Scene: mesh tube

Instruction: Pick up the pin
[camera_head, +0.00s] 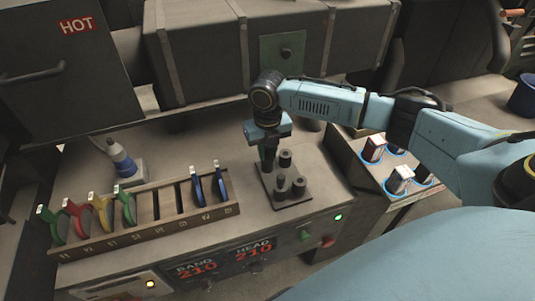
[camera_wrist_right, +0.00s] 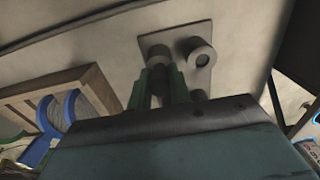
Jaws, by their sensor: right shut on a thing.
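Several dark grey cylindrical pins stand upright on a square dark plate (camera_head: 267,184) on the bench. Three show clear of my gripper in the head view: a rear pin (camera_head: 285,159), a front pin (camera_head: 280,184) and a right front pin (camera_head: 298,187). My right gripper (camera_head: 268,157) points down at the plate's rear left and is shut on a pin. In the right wrist view my green fingers (camera_wrist_right: 159,88) are on either side of that pin (camera_wrist_right: 158,55); its lower part is hidden. I cannot tell whether it touches the plate. My left gripper is not in view.
A wooden rack (camera_head: 150,218) with coloured discs stands left of the plate. A bottle (camera_head: 121,159) is behind it. Grey boxes (camera_head: 200,60) stand behind.

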